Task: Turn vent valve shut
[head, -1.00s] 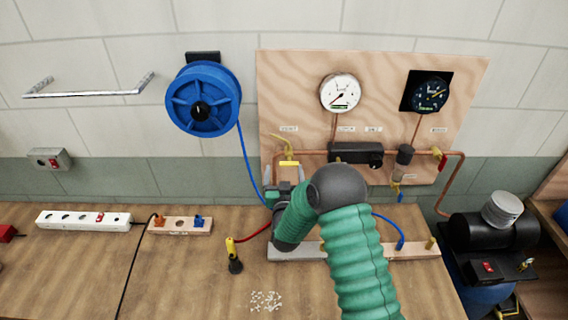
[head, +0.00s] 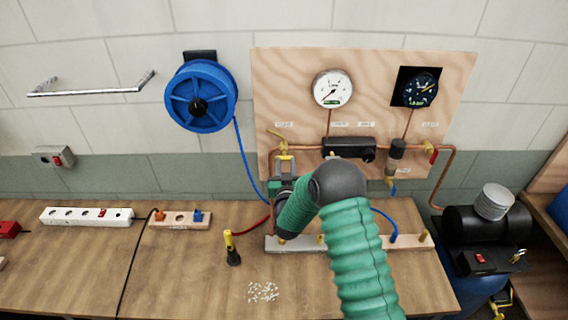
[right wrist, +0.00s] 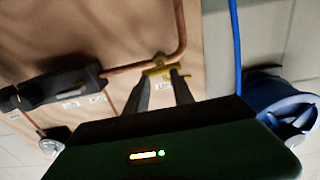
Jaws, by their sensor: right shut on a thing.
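The vent valve (head: 279,141), with a yellow handle, sits on the copper pipe at the left side of the wooden panel. Its handle slants up to the left in the head view. My right gripper (head: 285,163) reaches up from below, shut on the lower yellow part of the valve. In the right wrist view, the two fingers of the right gripper (right wrist: 161,80) meet the yellow valve (right wrist: 158,67) at their tips. The exact contact is blurred there. My left gripper is not in view.
The panel (head: 300,90) carries a white gauge (head: 333,89), a dark gauge (head: 415,88), a black block (head: 348,148) and a red-handled valve (head: 431,152). A blue hose reel (head: 201,95) hangs left.

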